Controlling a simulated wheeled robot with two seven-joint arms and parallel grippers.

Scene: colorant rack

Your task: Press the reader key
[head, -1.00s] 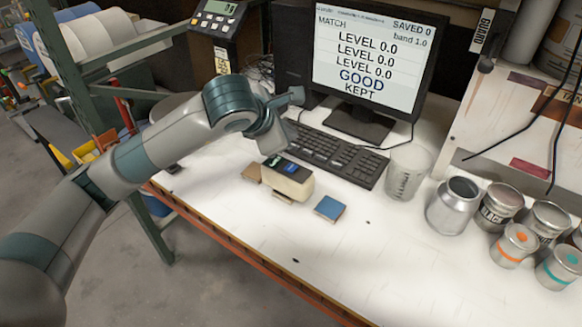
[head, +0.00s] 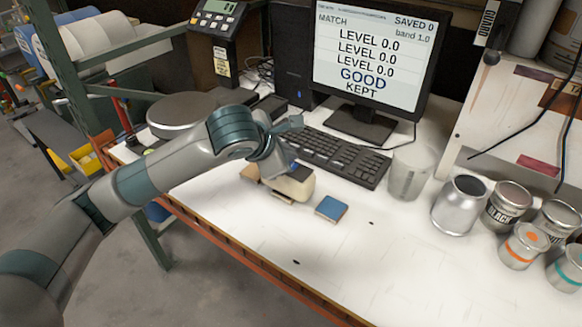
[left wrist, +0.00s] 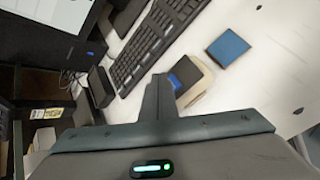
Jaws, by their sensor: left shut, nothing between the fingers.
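The reader is a small cream block (head: 298,188) with a dark top, on the white bench in front of the keyboard. In the left wrist view the reader (left wrist: 204,83) shows a dark top with a blue patch. My left gripper (head: 288,168) is over the reader in the head view and hides most of its top, including the key. In the left wrist view its fingers (left wrist: 159,90) are shut, empty, and beside the reader's dark top. I cannot tell whether they touch it. My right gripper is in neither view.
A blue tile (head: 331,208) lies right of the reader. Behind are the keyboard (head: 340,157) and the monitor (head: 368,60), reading GOOD, KEPT. A clear cup (head: 408,172), a metal can (head: 461,205) and several paint tins stand at right. The front bench is clear.

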